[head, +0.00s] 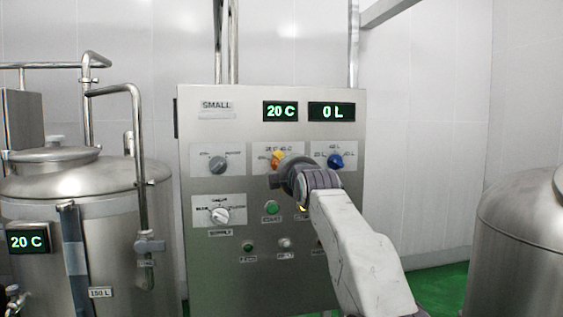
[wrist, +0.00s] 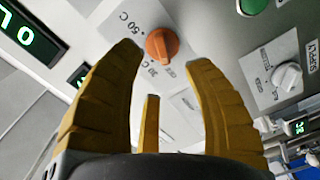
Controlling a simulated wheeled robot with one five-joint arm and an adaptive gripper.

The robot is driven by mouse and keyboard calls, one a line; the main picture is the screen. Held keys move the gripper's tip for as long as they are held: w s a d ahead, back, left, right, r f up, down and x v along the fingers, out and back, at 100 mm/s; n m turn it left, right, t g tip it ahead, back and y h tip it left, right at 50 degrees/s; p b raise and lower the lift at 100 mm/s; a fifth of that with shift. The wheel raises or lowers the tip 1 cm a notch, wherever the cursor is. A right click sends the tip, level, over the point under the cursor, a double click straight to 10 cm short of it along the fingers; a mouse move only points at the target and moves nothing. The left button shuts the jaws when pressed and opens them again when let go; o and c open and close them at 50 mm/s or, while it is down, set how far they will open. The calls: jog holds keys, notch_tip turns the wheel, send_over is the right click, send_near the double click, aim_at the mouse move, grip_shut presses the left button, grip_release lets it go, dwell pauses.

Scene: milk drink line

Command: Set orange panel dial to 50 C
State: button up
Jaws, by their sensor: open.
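The orange dial (head: 277,158) is on the upper middle of the steel control panel, partly hidden by my gripper in the head view. In the wrist view the orange dial (wrist: 162,44) shows clearly, with a "50 C" label and a smaller temperature label beside it. Its exact pointer setting is hard to read. The panel's temperature display (head: 280,111) reads 20 C. My gripper (wrist: 166,54) is open, its yellow fingers on either side of the dial in the picture. I cannot tell whether they touch it. In the head view my gripper (head: 287,180) is in front of the panel.
A blue dial (head: 335,161) is right of the orange one, below the 0 L display (head: 332,111). A grey dial (head: 217,164) is left, a white dial (head: 220,215) lower left, and a green button (head: 271,207) below. Steel tanks (head: 85,215) stand on both sides.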

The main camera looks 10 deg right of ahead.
jog(key=w+p, duration=0.6)
dwell(0.3)
jog(key=shift+o, duration=0.2)
jog(key=shift+w, duration=0.15)
grip_shut()
dwell(0.4)
